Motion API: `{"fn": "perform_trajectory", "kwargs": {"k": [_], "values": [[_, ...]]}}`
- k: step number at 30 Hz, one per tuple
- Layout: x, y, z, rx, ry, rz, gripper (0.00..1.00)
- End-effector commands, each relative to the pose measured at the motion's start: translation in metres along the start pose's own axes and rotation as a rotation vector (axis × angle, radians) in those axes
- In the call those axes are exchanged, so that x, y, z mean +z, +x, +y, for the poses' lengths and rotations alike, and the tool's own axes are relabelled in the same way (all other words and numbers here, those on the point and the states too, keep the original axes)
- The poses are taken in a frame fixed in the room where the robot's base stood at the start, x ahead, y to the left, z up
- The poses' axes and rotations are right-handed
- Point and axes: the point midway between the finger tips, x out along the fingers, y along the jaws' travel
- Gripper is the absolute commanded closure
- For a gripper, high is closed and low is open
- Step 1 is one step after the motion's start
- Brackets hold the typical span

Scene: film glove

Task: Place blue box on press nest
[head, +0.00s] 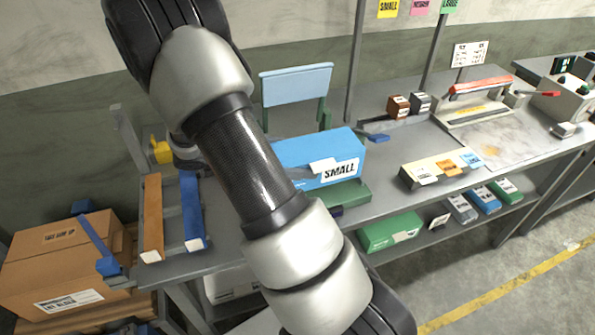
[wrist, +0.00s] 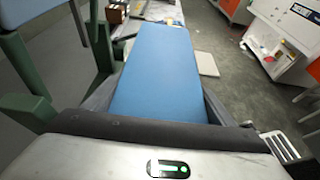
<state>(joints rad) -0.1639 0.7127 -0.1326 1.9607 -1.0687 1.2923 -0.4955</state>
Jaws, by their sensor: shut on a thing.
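The blue box (head: 318,150), with a white SMALL label on its side, is over the green press nest (head: 352,193) in the head view. I cannot tell whether it rests on the nest or hangs just above it. The press's light-blue plate (head: 297,84) stands raised on a green frame behind the box. In the wrist view, my gripper (wrist: 157,103) is shut on the blue box (wrist: 152,65), a finger along each long side. The box stretches away from the palm. Green press parts (wrist: 24,105) stand close on the left. My arm hides the box's left end in the head view.
Blue and orange rails (head: 152,215) lie left of my arm. A cardboard carton (head: 62,258) stands at lower left. A tray with labelled compartments (head: 442,168) is right of the nest. The lower shelf holds a green box (head: 390,232) and several smaller boxes.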

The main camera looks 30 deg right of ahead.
Motion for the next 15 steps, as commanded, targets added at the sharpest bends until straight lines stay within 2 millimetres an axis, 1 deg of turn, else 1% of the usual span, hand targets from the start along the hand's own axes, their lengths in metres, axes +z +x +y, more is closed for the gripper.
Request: {"fn": "perform_trajectory", "kwargs": {"k": [5,10,12,15], "values": [[-0.013,0.005,0.0,-0.001,-0.001,0.0,0.48],[-0.035,0.015,-0.001,-0.003,-0.001,-0.001,0.48],[-0.04,0.017,0.0,-0.002,0.0,0.0,0.48],[-0.04,0.017,0.0,-0.001,0.001,0.0,0.48]]}}
